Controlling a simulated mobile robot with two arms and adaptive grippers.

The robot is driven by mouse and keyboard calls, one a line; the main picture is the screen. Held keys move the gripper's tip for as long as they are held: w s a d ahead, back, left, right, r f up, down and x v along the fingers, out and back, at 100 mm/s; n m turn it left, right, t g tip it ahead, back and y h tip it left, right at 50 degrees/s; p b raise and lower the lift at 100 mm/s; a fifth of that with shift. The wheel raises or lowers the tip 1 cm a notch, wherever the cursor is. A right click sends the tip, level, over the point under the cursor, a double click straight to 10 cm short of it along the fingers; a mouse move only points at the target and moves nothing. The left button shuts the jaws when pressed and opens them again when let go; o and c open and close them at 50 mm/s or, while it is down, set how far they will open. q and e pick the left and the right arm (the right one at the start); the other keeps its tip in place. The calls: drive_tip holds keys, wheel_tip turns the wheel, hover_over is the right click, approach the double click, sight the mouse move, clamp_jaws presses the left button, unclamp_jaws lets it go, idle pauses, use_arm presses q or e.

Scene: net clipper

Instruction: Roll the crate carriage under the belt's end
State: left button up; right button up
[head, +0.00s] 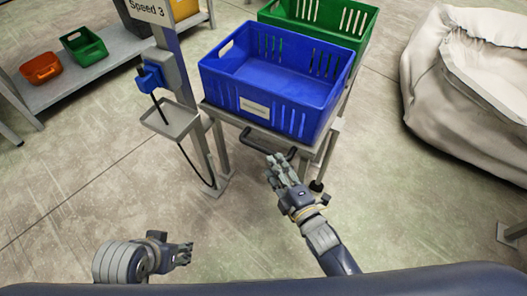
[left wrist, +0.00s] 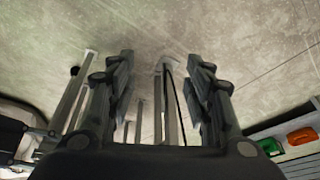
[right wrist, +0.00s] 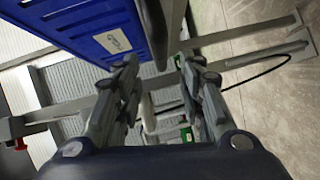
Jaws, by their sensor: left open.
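The crate carriage (head: 267,137) is a grey metal frame on castors with a dark pull handle (head: 258,141) at its near side. It carries a blue crate (head: 270,90) with a white label, and a green crate (head: 345,38) stands behind it. My right gripper (head: 277,162) is open, close to the right end of the handle; I cannot tell whether they touch. In the right wrist view its fingers (right wrist: 160,75) are apart, below the blue crate (right wrist: 110,30). My left gripper (head: 188,252) is open and empty, low over the floor. I cannot make out the belt's end.
A post with a "Speed 3" sign (head: 149,9), blue switch box (head: 152,76), small tray (head: 170,119) and hanging cable stands left of the carriage. A shelf (head: 100,65) with bins is at upper left. A large pale sack (head: 468,95) sits right. The near floor is clear.

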sight(264, 150)
drive_tip(key=b+x, duration=0.2)
drive_tip(key=x, duration=0.6)
use_arm(q)
drive_tip(key=w+d+r+t, duration=0.1)
drive_tip(key=w+r+t, duration=0.1)
drive_tip(key=w, duration=0.3)
drive_tip(key=w+d+r+t+h, duration=0.1)
drive_tip(key=w+d+r+t, duration=0.1)
drive_tip(key=w, duration=0.3)
drive_tip(key=shift+w+d+r+t+h, duration=0.25)
drive_tip(key=shift+w+t+h, duration=0.1)
drive_tip(key=shift+t, duration=0.55)
use_arm(e)
drive_tip(key=shift+w+a, duration=0.1)
drive_tip(key=shift+w, duration=0.15)
clamp_jaws()
